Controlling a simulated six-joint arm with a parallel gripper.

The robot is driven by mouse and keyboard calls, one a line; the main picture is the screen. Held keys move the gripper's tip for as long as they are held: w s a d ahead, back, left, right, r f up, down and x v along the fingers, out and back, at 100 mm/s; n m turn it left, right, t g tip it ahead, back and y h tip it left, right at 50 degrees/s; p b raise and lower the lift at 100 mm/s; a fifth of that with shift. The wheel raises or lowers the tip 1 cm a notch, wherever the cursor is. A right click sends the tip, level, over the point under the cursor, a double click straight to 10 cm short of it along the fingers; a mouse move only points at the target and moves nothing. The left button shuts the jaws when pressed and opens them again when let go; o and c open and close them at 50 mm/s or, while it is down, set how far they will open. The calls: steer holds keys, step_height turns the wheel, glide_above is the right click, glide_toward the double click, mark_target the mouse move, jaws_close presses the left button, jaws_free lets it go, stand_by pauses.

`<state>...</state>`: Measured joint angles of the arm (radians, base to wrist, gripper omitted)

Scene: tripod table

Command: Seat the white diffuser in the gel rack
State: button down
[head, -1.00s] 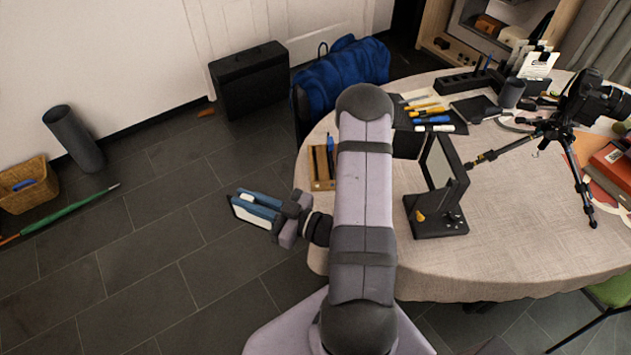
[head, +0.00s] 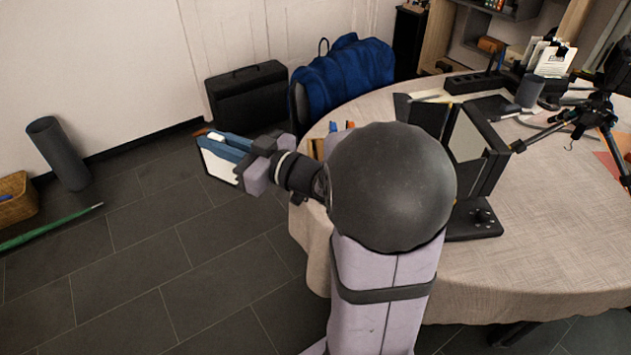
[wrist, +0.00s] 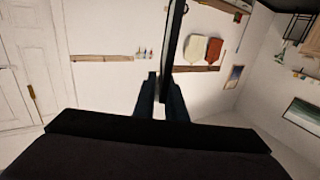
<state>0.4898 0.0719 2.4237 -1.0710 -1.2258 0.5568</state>
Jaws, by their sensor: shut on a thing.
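My gripper (head: 224,143), with blue fingers, is shut on the white diffuser (head: 216,165), a flat white panel with a dark edge. It holds the panel tilted in the air, left of the table and over the floor. In the wrist view the panel (wrist: 174,45) is seen nearly edge-on as a dark strip between the fingers (wrist: 160,100). A wooden holder (head: 317,149) with blue and orange pieces sits at the table's left edge, partly hidden by my arm. A black upright frame (head: 483,150) stands on the table. I cannot tell which is the gel rack.
The round table (head: 545,240) has a light cloth, with clear room at its front right. A tripod (head: 600,115) and a black slotted organiser (head: 472,82) stand farther back. A blue bag (head: 345,75) and a black case (head: 247,95) are behind the table.

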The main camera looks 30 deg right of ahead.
steer(key=w+d+r+m+t+h+b, duration=0.2)
steer(key=d+r+m+h+b, duration=0.4)
steer(key=d+r+m+h, duration=0.5)
steer(key=d+f+g+h, duration=0.1)
steer(key=d+f+h, duration=0.25)
steer(key=d, duration=0.35)
steer(key=d+f+g+h, duration=0.1)
steer(key=d+f+h, duration=0.2)
steer(key=d+f, duration=0.25)
step_height(320, 180, down, 10)
steer(key=b, duration=0.2)
steer(key=shift+s+d+f, duration=0.15)
steer(key=shift+s+d, duration=0.05)
steer(key=shift+d, duration=0.1)
steer(key=shift+f+b, duration=0.2)
steer(key=shift+b, duration=0.2)
steer(key=c, duration=2.1)
jaws_free()
steer(key=shift+r, duration=0.1)
